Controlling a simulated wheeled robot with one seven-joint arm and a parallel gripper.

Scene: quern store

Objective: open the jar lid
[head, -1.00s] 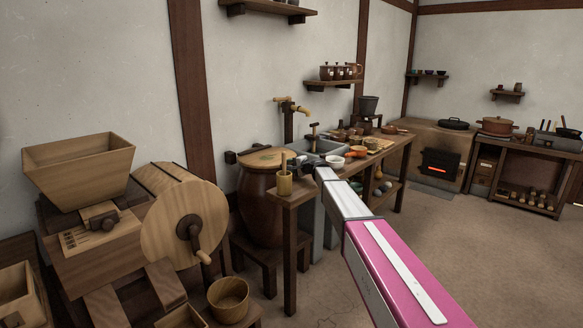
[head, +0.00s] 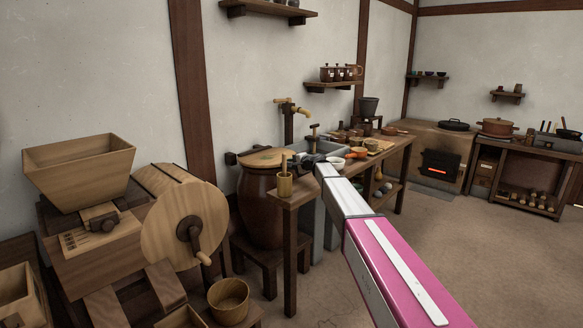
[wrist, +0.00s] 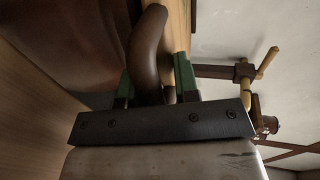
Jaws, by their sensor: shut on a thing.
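The jar (head: 262,210) is a big dark brown pot on a low wooden stand. Its round pale wooden lid (head: 262,157) lies over the mouth and looks closed. My gripper (head: 303,161) is at the jar's right side, small and partly merged with the things behind it. In the wrist view my gripper (wrist: 154,80) has its green fingers on both sides of a curved dark handle (wrist: 148,45) and is shut on it. The pale edge of the lid (wrist: 182,25) runs beside the handle. The brown jar wall (wrist: 75,50) fills the upper left.
A small table with a wooden cup (head: 285,184) stands right in front of the jar. A brass tap (head: 289,110) rises behind. A bench (head: 400,150) with dishes extends right. A wooden mill (head: 185,225) stands left. The floor at right is clear.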

